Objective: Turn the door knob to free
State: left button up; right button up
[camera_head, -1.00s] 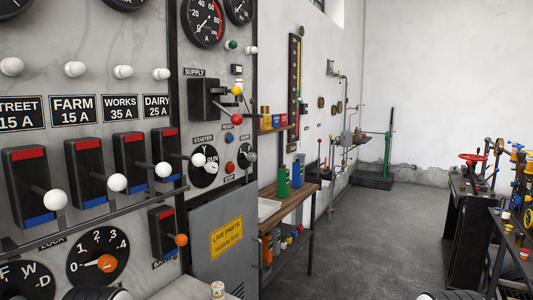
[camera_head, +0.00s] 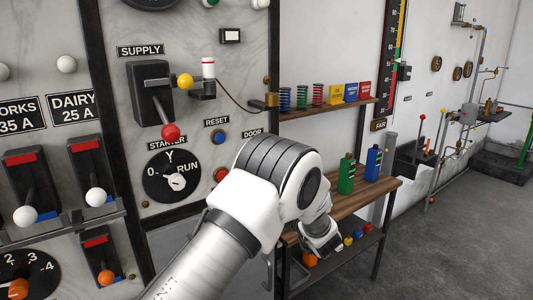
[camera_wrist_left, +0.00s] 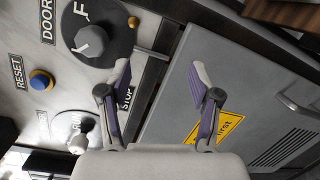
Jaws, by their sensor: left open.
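In the left wrist view the door knob (camera_wrist_left: 90,42) is a grey knob on a black round dial, beside the DOOR label (camera_wrist_left: 46,20). A white letter F shows on the dial; which mark the knob points at I cannot tell. My left gripper (camera_wrist_left: 160,78) is open and empty, its two fingers apart. It is off to the right of and below the knob in that view and not touching it. In the head view my left arm covers the knob; only its DOOR label (camera_head: 252,132) shows above my wrist. My right gripper is not in view.
The grey cabinet door (camera_wrist_left: 225,75) with a yellow sign (camera_wrist_left: 213,127) lies beside the dial. The RESET button (camera_wrist_left: 41,80) and the starter knob (camera_wrist_left: 78,143) are close by. In the head view a wooden bench (camera_head: 350,203) with green and blue bottles stands right of my arm.

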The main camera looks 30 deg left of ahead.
pick_arm(q)
notch_tip(320, 180, up, 9)
jog(key=s+n+g+y, duration=0.1)
jog(key=n+g+y, duration=0.1)
jog(key=n, duration=0.5)
jog(key=shift+g, duration=0.3)
jog(key=p+x, duration=0.1)
jog(key=x, duration=0.1)
jog(key=p+x, duration=0.1)
jog(key=x, duration=0.2)
jog(key=p+x, duration=0.2)
jog(key=x, duration=0.1)
jog(key=shift+w+d+f, duration=0.1)
jog(key=shift+w+f, duration=0.1)
jog(key=shift+w, duration=0.1)
jog(key=shift+s+a, duration=0.1)
jog(key=shift+a, duration=0.35)
jog(key=shift+d, duration=0.1)
jog(key=shift+c, duration=0.2)
jog(key=shift+f, duration=0.1)
jog(key=c, duration=1.1)
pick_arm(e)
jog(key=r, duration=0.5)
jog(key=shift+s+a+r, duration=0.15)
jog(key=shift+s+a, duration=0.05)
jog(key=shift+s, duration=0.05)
